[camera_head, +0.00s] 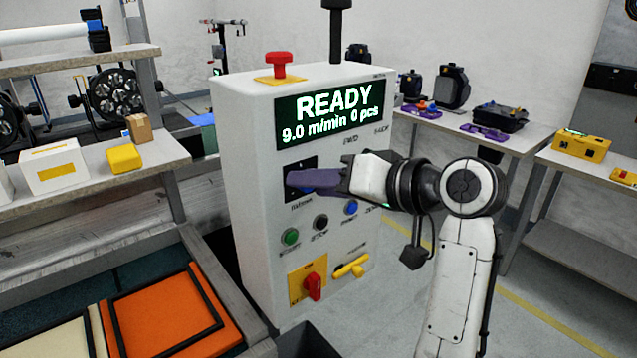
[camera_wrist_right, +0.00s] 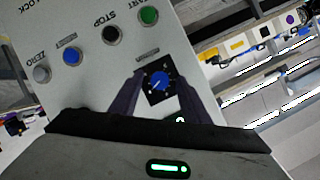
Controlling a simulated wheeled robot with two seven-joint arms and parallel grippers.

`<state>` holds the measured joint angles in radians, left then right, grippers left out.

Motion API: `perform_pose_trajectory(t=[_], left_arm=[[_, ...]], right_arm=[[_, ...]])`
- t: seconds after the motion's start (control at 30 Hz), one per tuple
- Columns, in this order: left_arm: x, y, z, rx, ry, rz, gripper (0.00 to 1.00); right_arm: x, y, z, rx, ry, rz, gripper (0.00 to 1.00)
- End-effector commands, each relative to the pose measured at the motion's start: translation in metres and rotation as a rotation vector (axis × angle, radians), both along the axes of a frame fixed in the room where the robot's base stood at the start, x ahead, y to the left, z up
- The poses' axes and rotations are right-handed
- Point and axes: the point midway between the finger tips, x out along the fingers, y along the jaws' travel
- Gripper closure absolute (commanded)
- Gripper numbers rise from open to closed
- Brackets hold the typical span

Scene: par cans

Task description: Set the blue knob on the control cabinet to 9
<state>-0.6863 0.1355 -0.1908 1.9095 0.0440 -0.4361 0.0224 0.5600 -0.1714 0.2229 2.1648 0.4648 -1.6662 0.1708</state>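The control cabinet (camera_head: 247,180) is a white box in the middle of the head view, with a display (camera_head: 330,114) that reads "READY 9.0 m/min 0 pcs". The blue knob (camera_wrist_right: 158,81) sits on a black dial plate in the right wrist view; its scale is too small to read. My right gripper (camera_head: 292,181) points at this plate, its dark purple fingers at the panel. In the wrist view the fingers stand apart on either side of the knob, with a gap showing. The head view hides the knob behind the fingers. My left gripper is not in view.
Below the knob are a green button (camera_head: 290,237), a black button (camera_head: 320,222) and a blue button (camera_head: 351,207). Lower down are a red switch (camera_head: 314,287) and a yellow handle (camera_head: 351,267). A red emergency button (camera_head: 279,62) tops the cabinet. Benches stand on both sides.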

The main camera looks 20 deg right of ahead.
Motion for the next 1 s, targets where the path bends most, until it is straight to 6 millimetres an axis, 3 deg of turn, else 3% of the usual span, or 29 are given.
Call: perform_pose_trajectory(t=[0.27, 0.7, 1.0], left_arm=[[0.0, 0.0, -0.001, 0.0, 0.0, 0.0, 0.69], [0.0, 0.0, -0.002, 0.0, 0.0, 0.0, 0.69], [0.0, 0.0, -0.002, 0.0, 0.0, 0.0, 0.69]], right_arm=[[-0.005, -0.004, 0.004, -0.001, -0.005, -0.002, 0.58], [-0.07, -0.041, 0.031, -0.002, -0.005, -0.003, 0.58], [-0.084, -0.049, 0.036, 0.001, -0.001, 0.0, 0.58]])
